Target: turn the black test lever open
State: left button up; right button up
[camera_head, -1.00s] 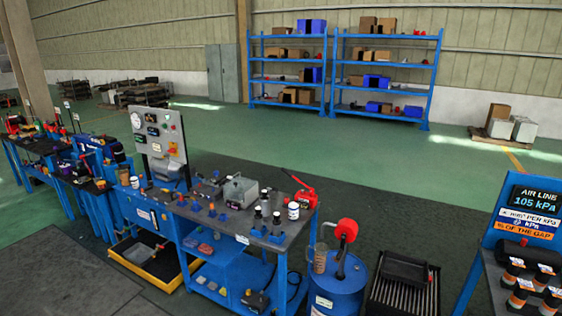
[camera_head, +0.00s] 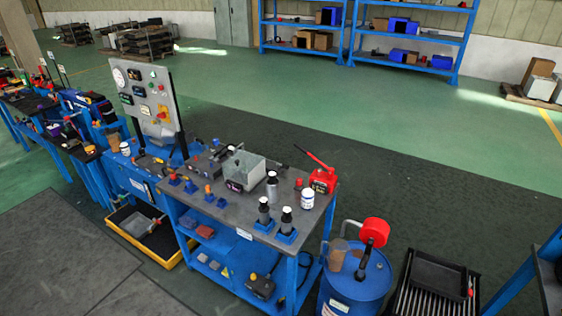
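The workbench (camera_head: 236,215) with a dark top and blue frame stands in the middle of the view. On it are a grey box-like unit (camera_head: 245,168) and small dark fittings (camera_head: 200,152) left of it. An upright grey panel (camera_head: 140,98) with a gauge, small displays and coloured knobs stands at its back left. I cannot make out for certain which small dark part is the black test lever, or how it is turned. Neither of my grippers is in view.
A red unit with a raised handle (camera_head: 322,178) and black bottles (camera_head: 264,208) stand on the bench. A blue drum (camera_head: 357,285) and a slatted black stand (camera_head: 435,287) are at its right. A yellow tray (camera_head: 163,257) lies on the floor at left. The green floor behind is open.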

aim_at(285, 166)
jog(key=k, duration=0.3)
jog(key=u, duration=1.1)
jog(key=i, duration=1.65)
jog(key=z, duration=0.45)
